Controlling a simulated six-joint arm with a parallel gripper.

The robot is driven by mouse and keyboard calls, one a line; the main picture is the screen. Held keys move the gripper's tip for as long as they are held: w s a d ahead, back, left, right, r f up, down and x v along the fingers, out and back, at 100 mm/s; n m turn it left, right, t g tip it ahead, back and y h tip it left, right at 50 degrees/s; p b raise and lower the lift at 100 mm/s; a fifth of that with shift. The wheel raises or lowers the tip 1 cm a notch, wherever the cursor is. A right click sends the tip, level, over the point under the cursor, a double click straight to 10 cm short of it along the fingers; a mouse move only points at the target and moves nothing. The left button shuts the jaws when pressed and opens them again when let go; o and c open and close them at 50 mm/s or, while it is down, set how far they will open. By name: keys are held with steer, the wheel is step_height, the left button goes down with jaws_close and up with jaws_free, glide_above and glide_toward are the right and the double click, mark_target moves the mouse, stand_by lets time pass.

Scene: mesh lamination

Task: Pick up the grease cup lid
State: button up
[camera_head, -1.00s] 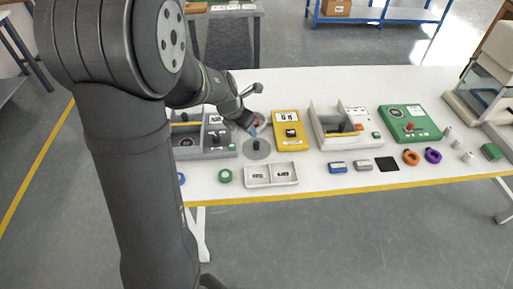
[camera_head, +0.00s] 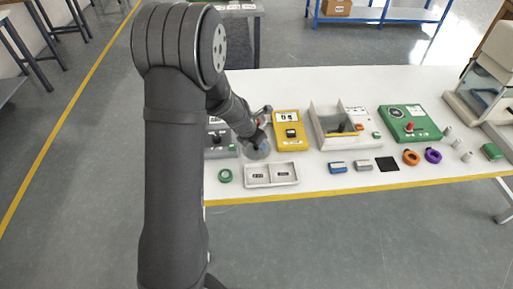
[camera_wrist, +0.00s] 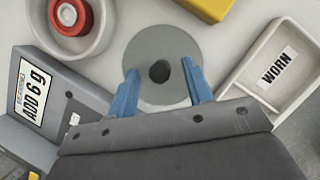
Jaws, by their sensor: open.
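The grease cup lid, a flat grey disc (camera_wrist: 165,42) with a dark round knob at its centre, lies on the white table. In the head view the disc (camera_head: 254,155) shows partly behind my gripper (camera_head: 264,146). In the wrist view my gripper (camera_wrist: 161,68) is open, its two blue fingers over the disc on either side of the knob. The knob is between the fingers, with a visible gap on both sides. Whether the fingertips touch the disc is unclear.
A white round dish with a red ring (camera_wrist: 71,17) is at upper left in the wrist view. A grey device labelled "ADD 6 g" (camera_wrist: 38,88) is on the left. A white tray with a "WORN" label (camera_wrist: 246,103) is close on the right. A yellow device (camera_head: 289,130) stands behind.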

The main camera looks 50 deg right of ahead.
steer(key=shift+d+f, duration=0.1)
steer(key=shift+f, duration=0.1)
jaws_close()
